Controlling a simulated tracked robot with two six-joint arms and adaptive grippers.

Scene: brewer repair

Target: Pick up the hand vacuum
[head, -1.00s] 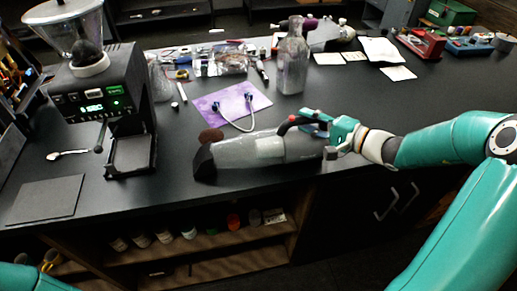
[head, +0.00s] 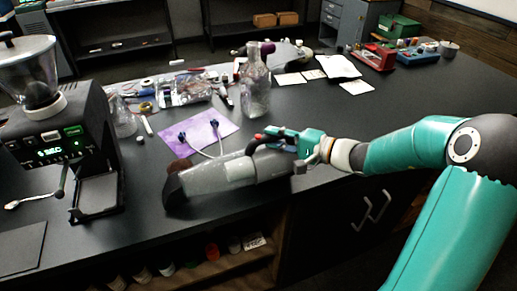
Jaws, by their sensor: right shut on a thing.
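The hand vacuum (head: 222,179) shows at the middle of the head view, near the counter's front edge. It has a grey, partly clear body, a dark nozzle at the left and a dark handle with a red part at the right. My right gripper (head: 280,141), teal, is shut on its handle from the right. The vacuum lies roughly level, its nozzle end low at the counter; whether its underside touches the counter I cannot tell. My left gripper is not in view.
A coffee machine (head: 62,147) stands at the left. A purple sheet (head: 212,128) with a blue-ended cable lies just behind the vacuum. A glass bottle (head: 257,85) stands behind it. Tools and bags lie further back. The counter's right part (head: 400,100) is mostly clear.

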